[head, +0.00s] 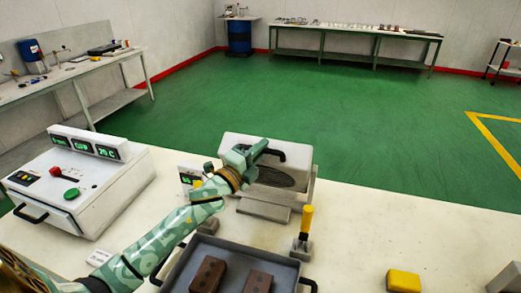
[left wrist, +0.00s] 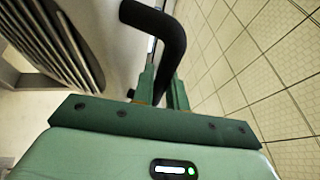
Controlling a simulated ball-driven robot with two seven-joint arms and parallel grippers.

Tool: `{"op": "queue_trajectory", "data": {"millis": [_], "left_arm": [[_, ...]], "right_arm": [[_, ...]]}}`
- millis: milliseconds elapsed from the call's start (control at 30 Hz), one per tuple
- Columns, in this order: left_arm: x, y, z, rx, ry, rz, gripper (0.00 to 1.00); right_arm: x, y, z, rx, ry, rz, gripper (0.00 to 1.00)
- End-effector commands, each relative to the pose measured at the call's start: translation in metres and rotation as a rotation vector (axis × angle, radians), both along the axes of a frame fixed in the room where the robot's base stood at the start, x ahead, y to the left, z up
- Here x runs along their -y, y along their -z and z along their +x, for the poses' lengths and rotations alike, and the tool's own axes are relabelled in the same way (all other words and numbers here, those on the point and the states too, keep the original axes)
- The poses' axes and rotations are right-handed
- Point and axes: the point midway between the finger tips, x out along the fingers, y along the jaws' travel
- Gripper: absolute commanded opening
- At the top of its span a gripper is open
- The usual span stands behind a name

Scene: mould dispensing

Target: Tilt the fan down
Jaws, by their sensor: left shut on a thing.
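The fan (head: 303,163) is a white box with a dark oval grille, standing on a light base near the far edge of the white table in the head view. A black bent handle (head: 273,153) sticks out of its upper part. My left gripper (head: 257,150) is shut on the handle and covers part of the fan's left side. In the left wrist view the black handle (left wrist: 165,28) passes between the green fingers (left wrist: 160,88), and the fan's slatted grille (left wrist: 62,48) shows at the upper left. My right gripper is not in view.
A white machine (head: 75,185) with green displays stands at the left. A grey tray (head: 225,251) with brown blocks sits in front of the fan. A yellow-handled tool (head: 306,222) stands near the tray, and a yellow block (head: 403,281) lies at the right. The table's right part is mostly clear.

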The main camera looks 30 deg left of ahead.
Motion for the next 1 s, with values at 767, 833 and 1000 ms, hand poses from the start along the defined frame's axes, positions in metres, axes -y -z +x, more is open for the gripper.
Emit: {"op": "queue_trajectory", "data": {"millis": [767,833,1000], "left_arm": [[-0.010,0.018,-0.068,-0.011,0.001,-0.003,0.36],[-0.013,0.021,-0.087,-0.011,0.001,-0.002,0.36],[-0.019,0.029,-0.128,-0.011,0.000,-0.003,0.36]], "right_arm": [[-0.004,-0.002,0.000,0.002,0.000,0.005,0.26],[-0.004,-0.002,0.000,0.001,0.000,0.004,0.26],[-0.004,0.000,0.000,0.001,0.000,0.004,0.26]]}}
